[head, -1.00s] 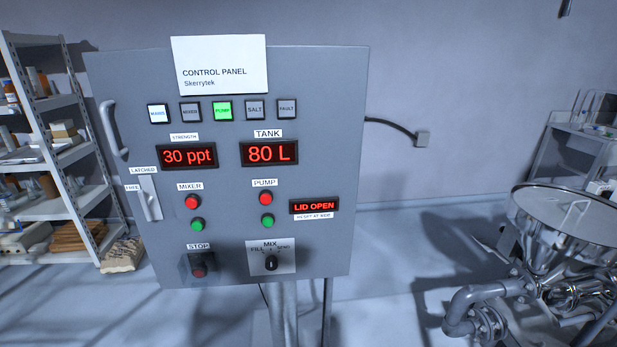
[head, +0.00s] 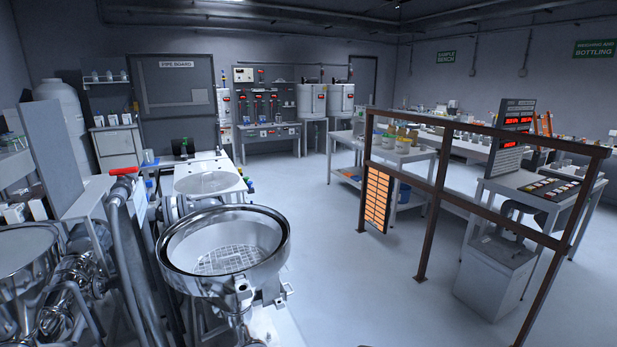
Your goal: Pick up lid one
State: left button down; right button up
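An open steel hopper (head: 223,250) stands in the lower left middle of the head view, with a dark rim and a mesh grate inside. No lid covers it. A flat round grey disc (head: 208,183) lies on a white surface just behind the hopper. It looks like a lid, but I cannot tell whether it is lid one. Neither of my grippers is in view.
A second steel funnel (head: 22,262) and pipework stand at the left edge. A brown frame rail (head: 480,130) with an orange panel (head: 377,199) stands at the right, before benches and a console (head: 550,187). The middle floor (head: 330,225) is clear.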

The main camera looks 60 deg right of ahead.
aim_at(202, 183)
jog(key=z, duration=1.75)
jog(key=i+l+z, duration=0.1)
jog(key=l, duration=0.3)
jog(key=i+l+z, duration=0.15)
jog(key=l, duration=0.3)
jog(key=i+l+z, duration=0.1)
jog(key=l, duration=0.3)
jog(key=i+l+z, duration=0.15)
jog(key=i+l, duration=0.15)
jog(key=i+l+u, duration=0.1)
jog(key=i, duration=0.4)
jog(key=i+l, duration=0.3)
jog(key=i, duration=0.15)
jog(key=i+l+u, duration=0.15)
jog(key=i, duration=0.35)
jog(key=i+l, duration=0.3)
jog(key=i, duration=0.15)
jog(key=u, duration=0.05)
